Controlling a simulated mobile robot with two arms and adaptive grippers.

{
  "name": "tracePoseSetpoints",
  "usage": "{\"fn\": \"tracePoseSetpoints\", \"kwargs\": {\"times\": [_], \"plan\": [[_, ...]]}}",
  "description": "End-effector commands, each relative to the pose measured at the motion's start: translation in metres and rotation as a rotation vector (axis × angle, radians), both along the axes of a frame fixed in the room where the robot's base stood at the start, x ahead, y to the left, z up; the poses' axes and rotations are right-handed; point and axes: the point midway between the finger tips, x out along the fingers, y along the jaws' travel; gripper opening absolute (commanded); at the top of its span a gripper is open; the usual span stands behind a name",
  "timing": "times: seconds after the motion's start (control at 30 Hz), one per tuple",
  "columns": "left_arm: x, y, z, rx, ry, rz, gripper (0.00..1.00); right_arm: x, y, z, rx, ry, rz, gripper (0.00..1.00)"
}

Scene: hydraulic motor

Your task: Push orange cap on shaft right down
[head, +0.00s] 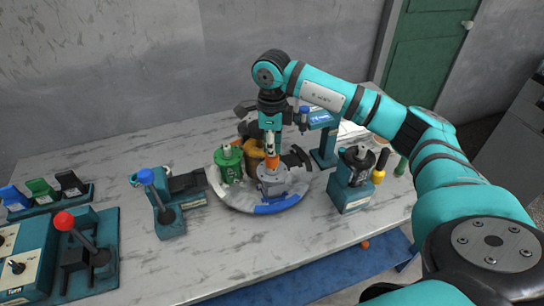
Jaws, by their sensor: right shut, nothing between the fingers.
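My right gripper (270,148) points straight down above the round work plate and is shut, with nothing between its fingers. The orange cap (271,164) sits directly below the fingertips, on the shaft of a grey motor housing (273,184). The fingertips are at or very near the top of the cap; I cannot tell whether they touch. The shaft itself is hidden by the cap and gripper. My left gripper is not in view.
A green motor (229,165) and a brown-orange part (254,155) stand close left on the round plate (285,208). A teal press (325,145) and a teal stand (352,180) are to the right. A blue-knobbed lever (147,177) is left. The table front is clear.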

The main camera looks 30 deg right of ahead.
Motion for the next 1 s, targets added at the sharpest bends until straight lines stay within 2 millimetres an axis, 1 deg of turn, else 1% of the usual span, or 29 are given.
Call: {"fn": "tracePoseSetpoints", "kwargs": {"times": [0.6, 1.0], "plan": [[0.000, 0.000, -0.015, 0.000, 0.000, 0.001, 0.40, 0.000, 0.000, -0.020, -0.001, 0.001, 0.000, 0.00], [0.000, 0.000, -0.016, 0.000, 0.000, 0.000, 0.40, 0.000, 0.000, -0.022, 0.000, 0.000, 0.000, 0.00]]}}
